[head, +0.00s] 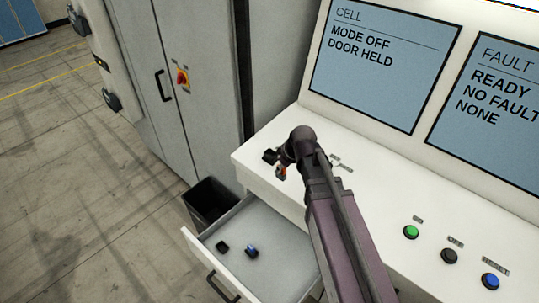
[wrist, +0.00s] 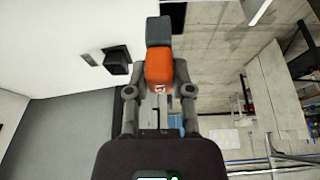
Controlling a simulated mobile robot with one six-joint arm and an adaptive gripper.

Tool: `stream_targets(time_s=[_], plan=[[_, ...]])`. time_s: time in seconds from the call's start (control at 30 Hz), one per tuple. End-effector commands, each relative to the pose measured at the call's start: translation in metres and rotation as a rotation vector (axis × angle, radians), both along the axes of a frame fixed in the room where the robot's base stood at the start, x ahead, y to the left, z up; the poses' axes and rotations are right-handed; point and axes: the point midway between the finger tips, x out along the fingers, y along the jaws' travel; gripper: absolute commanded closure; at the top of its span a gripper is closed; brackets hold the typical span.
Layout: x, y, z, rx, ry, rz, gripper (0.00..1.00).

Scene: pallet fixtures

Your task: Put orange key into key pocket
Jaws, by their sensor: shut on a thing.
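The orange key (wrist: 159,68) has an orange body and a dark grey end. It sits between the two fingers of my gripper (wrist: 158,88) in the wrist view, and the fingers are shut on it. In the head view my gripper (head: 282,168) is over the left end of the white console, with a small patch of orange showing. A black block-like fitting (wrist: 117,60) is on the white surface, left of the key and apart from it in the wrist view. I cannot tell whether this fitting is the key pocket.
An open drawer (head: 282,268) below the console holds a black piece (head: 222,247) and a blue piece (head: 252,251). A black bin (head: 212,203) stands beside it. Green (head: 411,232), black (head: 450,256) and blue (head: 490,281) buttons are on the console's right. Screens rise behind.

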Motion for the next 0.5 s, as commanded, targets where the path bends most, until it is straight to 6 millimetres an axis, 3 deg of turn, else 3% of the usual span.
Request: stream_targets(time_s=[0.17, 0.5], plan=[[0.017, 0.007, -0.002, 0.000, 0.000, 0.003, 1.00], [0.077, 0.025, -0.008, 0.000, 0.000, 0.004, 1.00]])
